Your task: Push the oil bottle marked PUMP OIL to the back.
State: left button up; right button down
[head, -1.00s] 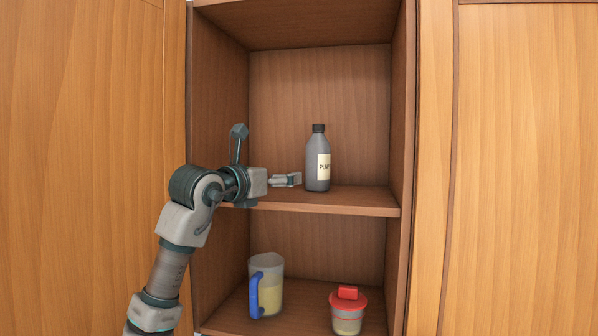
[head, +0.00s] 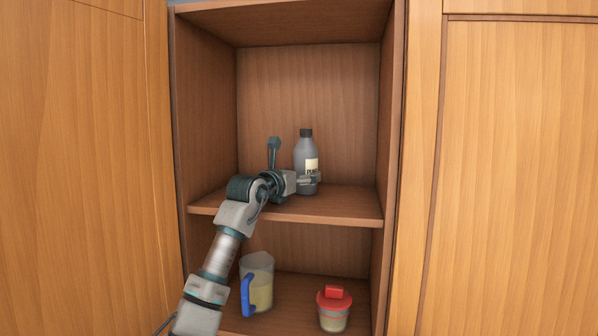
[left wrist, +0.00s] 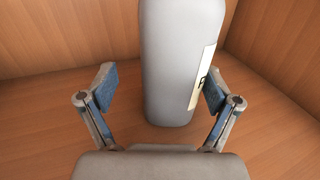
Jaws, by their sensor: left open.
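The grey oil bottle (head: 304,154) has a black cap and a pale label with dark letters, partly hidden by my gripper. It stands upright on the cabinet's upper shelf (head: 345,205). My left gripper (head: 312,180) is at the bottle's lower part, in front of it in the head view. In the left wrist view the bottle (left wrist: 178,60) stands between the two open fingers of the gripper (left wrist: 158,90), its label edge by the right finger. I cannot tell whether a finger touches it. My right gripper is not in view.
The lower shelf holds a clear jug (head: 262,278) with a blue handle and yellowish contents, and a small container with a red lid (head: 333,300). Cabinet side walls bound the shelf. Bare shelf lies right of the bottle, and the back panel (head: 345,100) is behind it.

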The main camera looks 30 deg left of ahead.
pick_arm(q)
jog(key=shift+d+r, duration=0.1)
jog(key=shift+d, duration=0.7)
jog(key=shift+c, duration=1.4)
jog(key=shift+d, duration=0.2)
jog(key=c, duration=1.2)
jog(key=shift+a, duration=0.15)
jog(key=shift+s+a, duration=0.35)
jog(key=shift+a, duration=0.45)
jog(key=shift+s+a+f, duration=0.2)
jog(key=shift+s, duration=0.05)
jog(key=shift+s+d, duration=0.1)
jog(key=shift+s, duration=0.15)
jog(key=shift+s+d+r, duration=0.15)
jog(key=shift+d, duration=0.15)
jog(key=o, duration=1.5)
jog(key=shift+d, duration=0.1)
jog(key=shift+c, duration=0.2)
jog(key=shift+w+a, duration=0.3)
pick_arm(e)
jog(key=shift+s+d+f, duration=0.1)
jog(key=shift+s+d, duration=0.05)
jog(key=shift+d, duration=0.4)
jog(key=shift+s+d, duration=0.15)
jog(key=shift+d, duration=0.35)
